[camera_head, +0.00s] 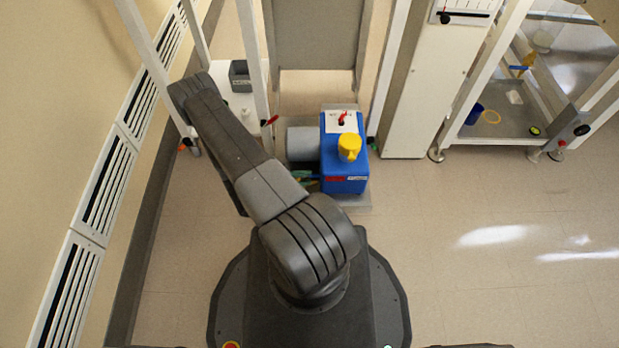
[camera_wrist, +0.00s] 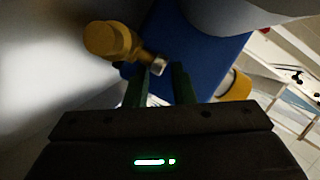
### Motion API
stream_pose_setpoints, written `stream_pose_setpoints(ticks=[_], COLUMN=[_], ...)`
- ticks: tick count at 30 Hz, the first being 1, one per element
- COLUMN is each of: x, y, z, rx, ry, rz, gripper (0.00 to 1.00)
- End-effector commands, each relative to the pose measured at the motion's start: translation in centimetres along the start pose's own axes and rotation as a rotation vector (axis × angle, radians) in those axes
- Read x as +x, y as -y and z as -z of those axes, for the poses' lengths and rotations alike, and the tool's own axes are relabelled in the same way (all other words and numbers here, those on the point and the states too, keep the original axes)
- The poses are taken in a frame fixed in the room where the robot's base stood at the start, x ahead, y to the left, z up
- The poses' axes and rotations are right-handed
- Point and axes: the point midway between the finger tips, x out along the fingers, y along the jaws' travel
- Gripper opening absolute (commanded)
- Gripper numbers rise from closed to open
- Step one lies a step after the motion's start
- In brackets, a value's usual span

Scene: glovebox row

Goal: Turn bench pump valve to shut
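The blue bench pump (camera_head: 345,165) stands on a grey base plate, with a grey motor cylinder at its left. A red lever (camera_head: 343,118) sits on a white plate on its top, beside a yellow cap (camera_head: 349,147). In the wrist view, a yellow knob (camera_wrist: 108,40) with a metal fitting (camera_wrist: 157,67) shows in front of the blue body (camera_wrist: 205,50). My gripper (camera_wrist: 164,78) has green fingers, apart, with the fitting near their tips; I cannot tell if they touch it. In the head view, green finger parts (camera_head: 304,176) show at the pump's left side; my arm hides the rest.
A white frame post (camera_head: 253,70) with a red handle (camera_head: 270,120) stands left of the pump. A tall white cabinet (camera_head: 420,90) and a framed glovebox stand at the right. A slatted wall panel (camera_head: 100,200) runs along the left. The floor (camera_head: 480,220) at right is clear.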

Motion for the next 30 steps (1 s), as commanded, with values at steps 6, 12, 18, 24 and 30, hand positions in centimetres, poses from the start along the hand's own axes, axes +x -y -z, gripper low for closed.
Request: stream_pose_setpoints(ticks=[6,12,18,24,30], x=[2.0,2.5,2.5,2.5,2.5], y=[0.0,0.0,0.0,0.0,-0.1], z=[0.0,0.0,0.0,0.0,-0.1], rx=[-0.001,0.000,0.000,0.000,0.002], ry=[-0.001,0.000,0.000,0.001,-0.007], rz=[0.000,0.000,0.001,0.000,-0.004], gripper=[0.22,0.22,0.22,0.00,0.00])
